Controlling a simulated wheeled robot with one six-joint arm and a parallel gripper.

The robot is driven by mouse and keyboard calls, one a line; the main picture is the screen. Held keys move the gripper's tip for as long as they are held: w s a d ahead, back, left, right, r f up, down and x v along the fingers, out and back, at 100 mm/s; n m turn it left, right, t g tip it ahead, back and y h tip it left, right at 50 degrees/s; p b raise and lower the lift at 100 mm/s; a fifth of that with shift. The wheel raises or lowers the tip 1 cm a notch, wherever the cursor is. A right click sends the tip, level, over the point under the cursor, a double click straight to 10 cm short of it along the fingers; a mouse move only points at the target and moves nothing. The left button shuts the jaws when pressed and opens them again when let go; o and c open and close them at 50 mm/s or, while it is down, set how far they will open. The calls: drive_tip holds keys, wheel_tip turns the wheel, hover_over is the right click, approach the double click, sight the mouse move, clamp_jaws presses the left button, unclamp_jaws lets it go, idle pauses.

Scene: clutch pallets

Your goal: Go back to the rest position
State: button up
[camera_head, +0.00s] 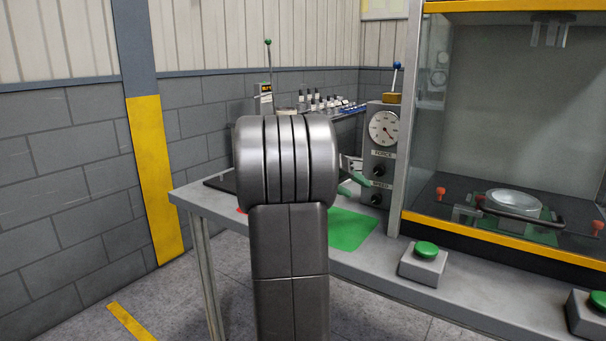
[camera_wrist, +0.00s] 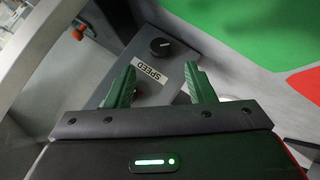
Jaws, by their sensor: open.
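My gripper (camera_wrist: 162,84) is open, with its two green fingers apart and nothing between them in the wrist view. Beyond the fingers is a grey control box with a black knob and a label reading SPEED (camera_wrist: 151,73). In the head view my grey arm stands in the middle and hides most of the gripper. Green finger parts of it (camera_head: 352,184) show just right of the arm, near the box with the dial (camera_head: 383,128).
A grey table (camera_head: 400,272) carries a green mat (camera_head: 352,229) and a green push button (camera_head: 426,250). A glass-fronted cabinet with yellow edges (camera_head: 490,238) stands at the right, holding a round metal part (camera_head: 514,199). Small parts (camera_head: 322,101) stand at the back. Open floor lies at the left front.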

sight(376, 197)
drive_tip(key=v, duration=0.6)
drive_tip(key=b+x, duration=0.1)
drive_tip(key=x, duration=1.3)
drive_tip(key=shift+d+r, duration=0.15)
drive_tip(key=shift+r+m+y+p, duration=0.2)
drive_tip(key=shift+m+y+p, duration=0.1)
drive_tip(key=shift+y+p, duration=0.15)
drive_tip(key=shift+s+r+t+y+p, duration=0.15)
drive_tip(key=shift+s+t+y+p, duration=0.05)
drive_tip(key=shift+t+y+p, duration=0.2)
drive_tip(key=m+t+y+p, duration=0.1)
drive_tip(key=p, duration=0.2)
drive_tip(key=m+t+y+p, duration=0.1)
drive_tip(key=y+p, duration=0.1)
drive_tip(key=p, duration=0.1)
drive_tip(key=shift+s+d+m+y, duration=0.15)
drive_tip(key=shift+d+m+y, duration=0.1)
drive_tip(key=shift+m, duration=0.05)
drive_tip(key=v, duration=1.3)
drive_tip(key=shift+s+a, duration=0.2)
